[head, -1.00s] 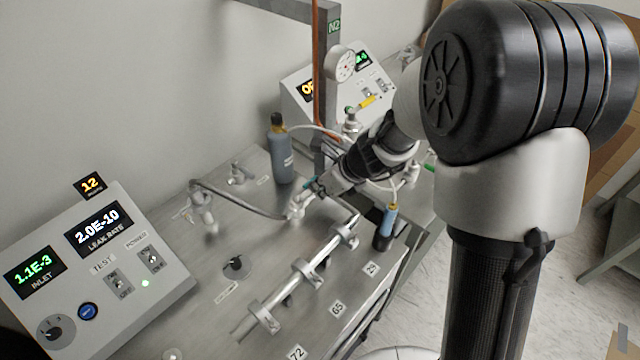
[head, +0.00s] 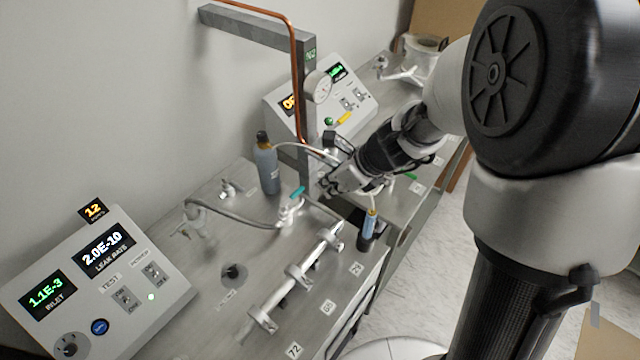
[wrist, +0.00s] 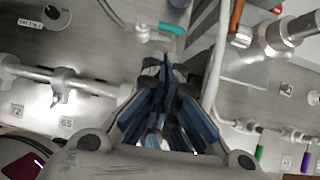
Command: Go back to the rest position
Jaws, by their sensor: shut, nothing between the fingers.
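My gripper (head: 328,183) is shut and empty at the end of my arm in the head view. It is above the steel bench (head: 205,262), close to the grey post (head: 308,130) and to the right of the valve with a teal handle (head: 297,193). In the wrist view my gripper (wrist: 165,65) shows its fingers together, with the teal handle (wrist: 171,29) beyond the tips. It appears apart from the valve.
A dark bottle (head: 267,168) stands left of the post. A blue-topped torch-like tool (head: 368,230) stands at the bench's right edge. A clamped tube (head: 295,278) lies in front. A leak-rate panel (head: 95,285) is at left, a second panel (head: 318,100) behind.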

